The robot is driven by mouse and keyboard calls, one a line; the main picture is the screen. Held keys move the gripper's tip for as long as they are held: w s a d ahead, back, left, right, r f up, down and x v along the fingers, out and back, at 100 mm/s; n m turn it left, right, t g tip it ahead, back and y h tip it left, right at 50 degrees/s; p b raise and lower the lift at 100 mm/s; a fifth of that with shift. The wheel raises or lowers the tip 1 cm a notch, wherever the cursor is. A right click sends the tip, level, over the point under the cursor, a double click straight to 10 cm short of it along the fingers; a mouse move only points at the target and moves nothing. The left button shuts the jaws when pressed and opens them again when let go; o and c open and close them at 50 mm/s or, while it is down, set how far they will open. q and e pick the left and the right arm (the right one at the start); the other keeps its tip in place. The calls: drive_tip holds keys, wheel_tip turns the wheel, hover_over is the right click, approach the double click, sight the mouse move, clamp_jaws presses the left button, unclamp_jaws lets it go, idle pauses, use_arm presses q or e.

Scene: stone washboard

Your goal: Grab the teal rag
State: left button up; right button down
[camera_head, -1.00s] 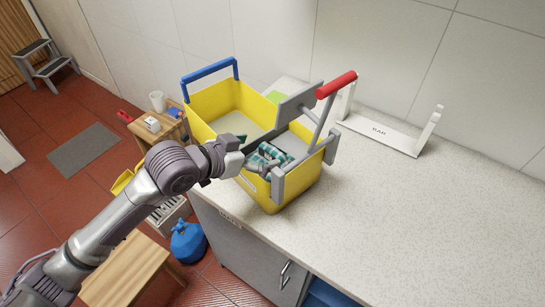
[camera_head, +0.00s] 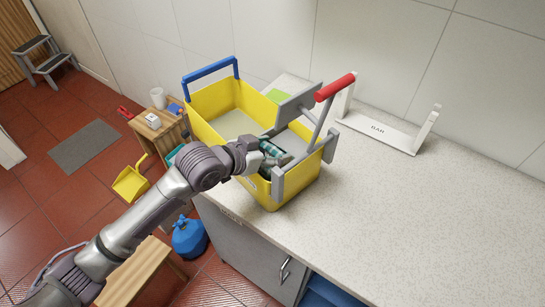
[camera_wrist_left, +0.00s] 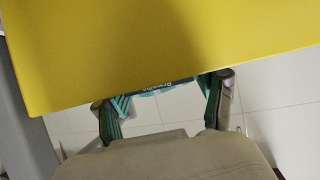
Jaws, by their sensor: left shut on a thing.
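The teal rag (camera_head: 271,149) is a checked cloth inside the front part of the yellow bucket (camera_head: 211,101), beside the grey wringer, mostly hidden by my gripper. My left gripper (camera_head: 266,158) reaches over the bucket's near wall and is shut on the rag. In the left wrist view, teal cloth (camera_wrist_left: 172,90) shows between and around the fingertips (camera_wrist_left: 165,98). My right gripper is not in view.
The bucket has a red-gripped lever (camera_head: 335,87) and a blue handle (camera_head: 209,70). It stands on a speckled counter (camera_head: 400,220), clear to the right. A white rack (camera_head: 385,132) is by the wall.

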use_arm(q)
drive_tip(key=shift+c, duration=0.9)
drive_tip(key=shift+r, duration=0.1)
